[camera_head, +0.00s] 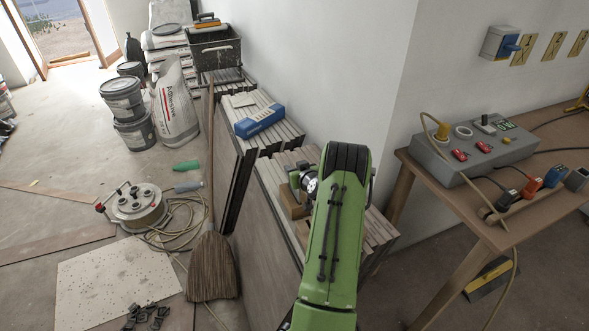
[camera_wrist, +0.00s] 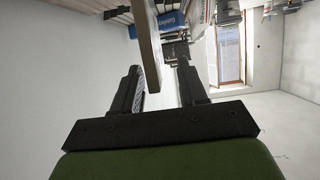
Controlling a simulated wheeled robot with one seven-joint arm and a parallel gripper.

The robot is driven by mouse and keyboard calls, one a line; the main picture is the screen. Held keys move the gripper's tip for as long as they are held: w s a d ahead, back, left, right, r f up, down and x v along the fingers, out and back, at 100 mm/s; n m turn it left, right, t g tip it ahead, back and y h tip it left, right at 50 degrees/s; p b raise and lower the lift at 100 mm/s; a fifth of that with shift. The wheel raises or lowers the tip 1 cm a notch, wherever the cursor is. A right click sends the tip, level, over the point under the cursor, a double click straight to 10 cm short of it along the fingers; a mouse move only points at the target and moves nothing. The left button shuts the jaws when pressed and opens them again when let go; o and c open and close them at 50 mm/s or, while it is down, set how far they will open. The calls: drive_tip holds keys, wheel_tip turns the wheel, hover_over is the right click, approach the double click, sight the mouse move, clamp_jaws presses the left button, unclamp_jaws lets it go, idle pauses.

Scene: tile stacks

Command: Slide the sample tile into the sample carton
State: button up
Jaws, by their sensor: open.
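My gripper (camera_head: 300,186) is low over the near tile stack, partly hidden by my green arm. In the wrist view its two fingers (camera_wrist: 160,78) are apart. A thin tan-edged slab, apparently the sample tile (camera_wrist: 146,40), stands between them, nearer the left finger, with a gap visible on the right. In the head view a tan piece (camera_head: 292,205) shows just below the gripper; I cannot tell whether it is that slab. A blue box with white markings (camera_head: 260,121), possibly the sample carton, lies on the stack behind; a blue lettered thing also shows in the wrist view (camera_wrist: 169,23).
Upright tile stacks (camera_head: 283,130) line the white wall. A small pale piece (camera_head: 242,100) lies on the farther one. A broom (camera_head: 212,262) leans at the left of the stacks. A wooden bench (camera_head: 481,212) with a grey control box (camera_head: 475,150) stands at right.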

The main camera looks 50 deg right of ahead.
drive_tip(key=b+v, duration=0.1)
drive_tip(key=v, duration=0.4)
drive_tip(key=shift+s, duration=0.15)
drive_tip(key=shift+s+a+r, duration=0.1)
idle(0.3)
drive_tip(key=v, duration=1.5)
drive_tip(key=shift+s, duration=0.3)
